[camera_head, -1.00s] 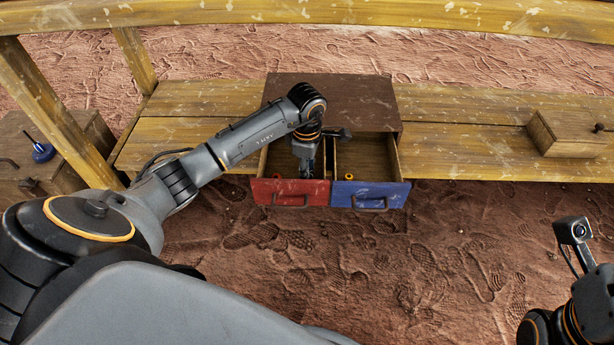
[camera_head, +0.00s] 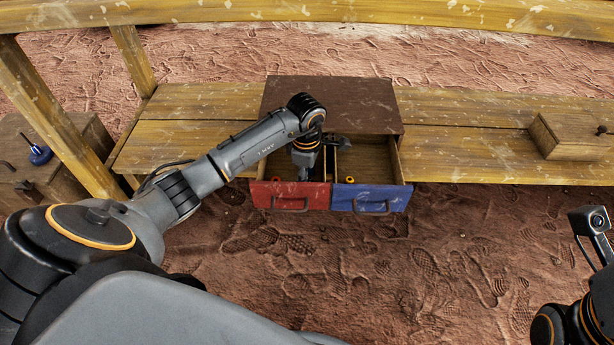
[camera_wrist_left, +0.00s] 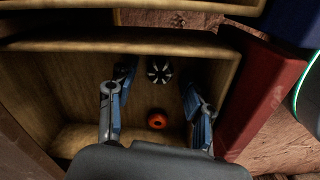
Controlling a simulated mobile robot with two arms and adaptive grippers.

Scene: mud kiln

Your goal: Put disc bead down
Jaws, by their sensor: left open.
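My left gripper (camera_head: 304,174) reaches down into the open red-fronted drawer (camera_head: 290,196). In the left wrist view the gripper (camera_wrist_left: 157,82) has its two blue-grey fingers spread wide, with nothing clasped between them. A small round black-and-white striped bead (camera_wrist_left: 159,69) lies on the drawer floor between the fingertips. An orange-red bead with a dark centre (camera_wrist_left: 157,119) lies on the same floor, nearer the palm. I cannot tell which of the two is the disc bead. My right arm shows at the lower right edge, but its fingers are out of the picture.
A blue-fronted drawer (camera_head: 371,198) stands open beside the red one, with a small yellow-orange bead (camera_head: 350,180) inside. Both belong to a brown cabinet (camera_head: 345,92) on a plank bench (camera_head: 460,105). A wooden box (camera_head: 572,136) sits at the right.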

